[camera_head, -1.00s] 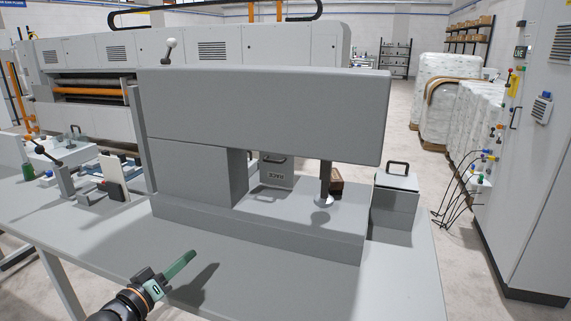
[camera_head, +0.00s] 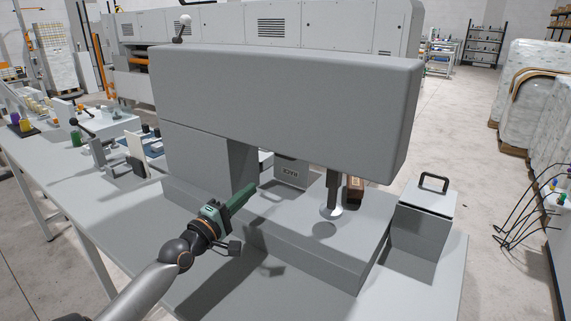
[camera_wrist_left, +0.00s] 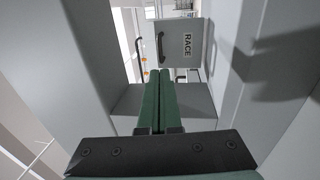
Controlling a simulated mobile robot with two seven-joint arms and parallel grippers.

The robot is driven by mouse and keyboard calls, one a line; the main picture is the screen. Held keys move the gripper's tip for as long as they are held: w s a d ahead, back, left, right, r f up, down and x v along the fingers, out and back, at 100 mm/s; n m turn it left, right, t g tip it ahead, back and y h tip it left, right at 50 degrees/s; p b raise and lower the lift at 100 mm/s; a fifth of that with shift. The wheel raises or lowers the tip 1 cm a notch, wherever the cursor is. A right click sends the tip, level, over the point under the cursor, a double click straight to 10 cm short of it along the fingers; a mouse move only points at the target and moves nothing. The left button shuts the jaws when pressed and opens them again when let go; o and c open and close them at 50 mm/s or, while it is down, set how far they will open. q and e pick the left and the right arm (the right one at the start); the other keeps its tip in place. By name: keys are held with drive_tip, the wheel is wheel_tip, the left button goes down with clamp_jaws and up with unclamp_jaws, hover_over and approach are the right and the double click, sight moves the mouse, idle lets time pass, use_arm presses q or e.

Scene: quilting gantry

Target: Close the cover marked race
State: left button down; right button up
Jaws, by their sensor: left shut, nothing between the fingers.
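The cover marked RACE (camera_head: 291,173) is a grey panel under the machine's overhanging arm. It stands raised behind the bed, and its label reads upside down in the head view. The overhang hides its top edge there. In the left wrist view the cover (camera_wrist_left: 202,62) lies ahead, beyond the fingertips, with its dark handle (camera_wrist_left: 161,47) at its left edge. My left gripper (camera_head: 251,187) has green fingers, shut and empty. It is in front of the machine's opening, pointing in, apart from the cover. My right gripper is not in view.
The overhanging arm (camera_head: 280,105) roofs the opening, with a pillar (camera_head: 242,165) on its left. A presser foot (camera_head: 331,206) and a brown block (camera_head: 355,189) are on its right. A grey handled box (camera_head: 425,222) stands at the right. The front table is clear.

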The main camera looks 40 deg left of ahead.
use_arm(q)
drive_tip(key=w+a+r, duration=0.1)
drive_tip(key=w+r, duration=0.1)
drive_tip(key=w, duration=1.1)
drive_tip(key=shift+a, duration=0.25)
drive_tip(key=shift+w+p, duration=0.15)
drive_tip(key=shift+p, duration=0.2)
